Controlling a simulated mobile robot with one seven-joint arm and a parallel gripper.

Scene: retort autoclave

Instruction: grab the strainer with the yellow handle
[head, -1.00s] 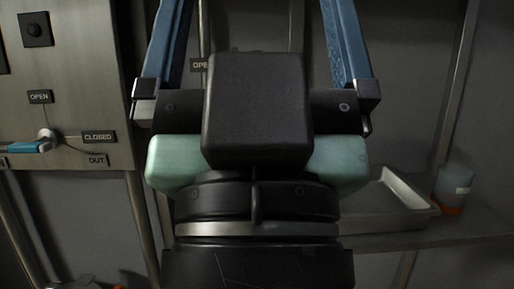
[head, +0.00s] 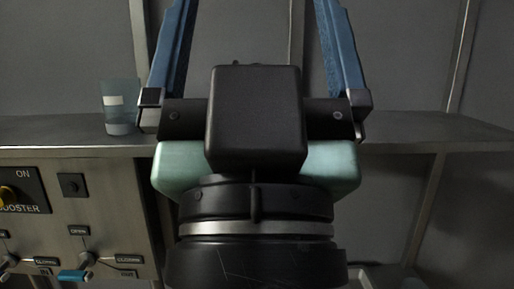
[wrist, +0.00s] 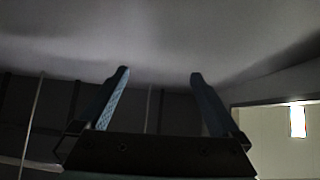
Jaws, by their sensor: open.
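No strainer with a yellow handle shows in either view now. My gripper (head: 250,25) fills the middle of the head view, its two blue fingers spread wide with nothing between them. In the wrist view my gripper (wrist: 160,75) also shows open and empty, against a pale surface and a dark wall. My gripper and wrist hide part of the shelf and panel behind them.
A grey metal shelf (head: 60,130) runs across the head view. A clear beaker (head: 119,108) with a white label stands on it, left of my gripper. Below is a control panel (head: 120,205) with knobs and a blue-handled valve (head: 75,275). The shelf's right part (head: 430,128) looks bare.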

